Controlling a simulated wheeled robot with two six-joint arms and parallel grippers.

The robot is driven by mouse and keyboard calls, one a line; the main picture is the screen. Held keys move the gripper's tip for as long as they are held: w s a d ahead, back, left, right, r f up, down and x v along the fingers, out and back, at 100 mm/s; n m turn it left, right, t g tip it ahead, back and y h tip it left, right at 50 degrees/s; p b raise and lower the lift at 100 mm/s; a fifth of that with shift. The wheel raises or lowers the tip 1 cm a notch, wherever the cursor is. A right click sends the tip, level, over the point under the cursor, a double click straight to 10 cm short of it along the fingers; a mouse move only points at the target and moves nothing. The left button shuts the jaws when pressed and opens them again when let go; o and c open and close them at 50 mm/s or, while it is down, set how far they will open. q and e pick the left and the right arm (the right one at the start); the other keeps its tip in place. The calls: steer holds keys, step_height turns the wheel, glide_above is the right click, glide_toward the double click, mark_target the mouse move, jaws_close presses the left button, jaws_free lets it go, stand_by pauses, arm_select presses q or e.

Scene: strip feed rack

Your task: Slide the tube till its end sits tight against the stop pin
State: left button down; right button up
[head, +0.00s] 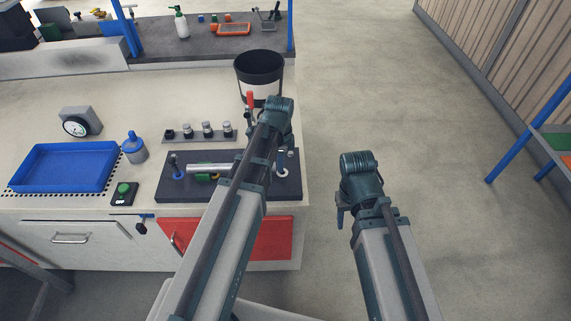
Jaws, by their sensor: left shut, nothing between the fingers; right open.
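The silver tube (207,168) lies level above a dark base plate (220,192) on the bench. My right gripper (342,213) is open and empty, right of the bench.
A black and white bin (259,78) stands behind the plate, with several capped cylinders (205,130) in a row left of it.

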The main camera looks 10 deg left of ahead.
arm_select(q)
steer(key=a, duration=0.1)
steer(key=s+a, duration=0.1)
steer(key=a, duration=0.1)
steer(key=shift+a, duration=0.25)
steer(key=shift+d, duration=0.15)
steer(key=shift+w+d, duration=0.2)
steer(key=shift+d, duration=0.4)
steer(key=shift+w+d, duration=0.2)
steer(key=shift+d, duration=0.45)
steer(key=shift+w+d, duration=0.2)
steer(key=shift+d, duration=0.4)
step_height(320, 180, up, 10)
steer(key=p, duration=1)
arm_select(e)
step_height(320, 180, up, 10)
steer(key=shift+d, duration=0.35)
